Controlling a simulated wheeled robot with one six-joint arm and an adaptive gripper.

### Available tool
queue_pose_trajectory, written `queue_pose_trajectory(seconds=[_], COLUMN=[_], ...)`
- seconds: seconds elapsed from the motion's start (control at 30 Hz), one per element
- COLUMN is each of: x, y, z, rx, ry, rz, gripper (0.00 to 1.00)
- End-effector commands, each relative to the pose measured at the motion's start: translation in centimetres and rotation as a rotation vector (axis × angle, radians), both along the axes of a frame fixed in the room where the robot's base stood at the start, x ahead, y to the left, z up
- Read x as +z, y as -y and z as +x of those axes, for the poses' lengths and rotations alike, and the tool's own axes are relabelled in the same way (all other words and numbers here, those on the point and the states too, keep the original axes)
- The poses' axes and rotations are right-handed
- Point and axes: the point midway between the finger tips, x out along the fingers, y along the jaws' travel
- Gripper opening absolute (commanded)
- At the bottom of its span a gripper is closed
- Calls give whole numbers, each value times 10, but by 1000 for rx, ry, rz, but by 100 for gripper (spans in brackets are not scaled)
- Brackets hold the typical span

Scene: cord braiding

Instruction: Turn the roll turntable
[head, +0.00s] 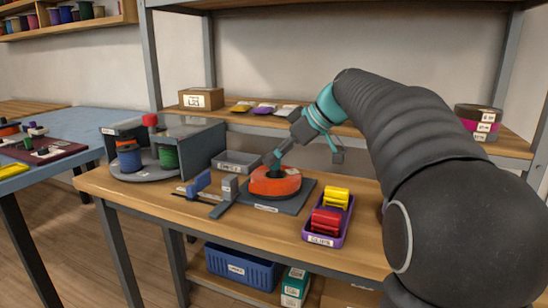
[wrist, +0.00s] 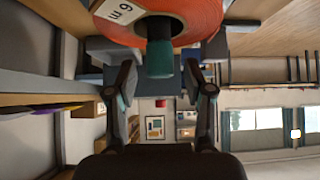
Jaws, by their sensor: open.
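An orange-red round roll (head: 275,182) lies on a dark square base plate (head: 296,197) on the bench. In the wrist view the roll (wrist: 196,14) has a white "6 m" label and a dark post with a teal end (wrist: 160,58). My gripper (head: 275,158) is at the roll in the head view. In the wrist view its two fingers are apart, with the post's teal end between and beyond the fingertips (wrist: 166,68). I cannot tell whether they touch it. At the left, a grey round platform (head: 130,171) under a grey hood carries a blue spool (head: 129,158) and a green spool (head: 168,158).
A purple tray (head: 325,238) with red and yellow rolls stands right of the plate. A grey bin (head: 236,161) is behind, and a blue clamp-like piece (head: 199,183) is to the left. The shelf above holds a cardboard box (head: 201,99). Bare wood shows at the bench front.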

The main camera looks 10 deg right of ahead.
Motion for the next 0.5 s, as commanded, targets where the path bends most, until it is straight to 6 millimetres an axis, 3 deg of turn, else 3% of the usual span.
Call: queue_pose_trajectory(seconds=[0.43,0.5], x=[-8,-8], y=[-7,-6], z=[4,4], rx=[0,-1], ry=[0,-1], rz=[0,0], gripper=[52,37])
